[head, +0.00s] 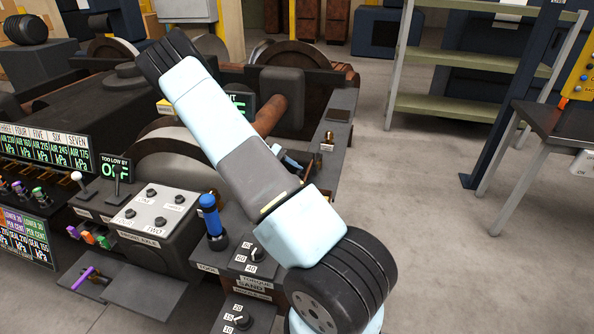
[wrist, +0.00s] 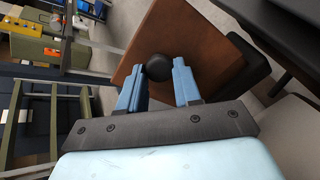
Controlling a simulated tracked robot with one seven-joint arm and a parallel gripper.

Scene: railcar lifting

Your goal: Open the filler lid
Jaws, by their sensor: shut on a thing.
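In the wrist view a brown square panel (wrist: 184,35) with a round black knob (wrist: 158,67) lies just beyond my fingertips; it looks like the filler lid. My gripper (wrist: 157,80) has its two blue fingers on either side of the knob, shut on it. The panel stands at a slant in that view, with floor and shelving showing past its edges; I cannot tell its exact angle. In the head view my gripper (head: 291,160) shows only as bits of blue beside my arm, above the dark console, and my arm hides the lid.
In the head view a blue-handled lever (head: 211,218), dials and a grey switch panel (head: 153,214) crowd the console near my arm. A rusty wheel assembly (head: 290,57) is behind. A shelf (head: 470,105) and dark table (head: 562,122) stand right, with clear floor between them and the console.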

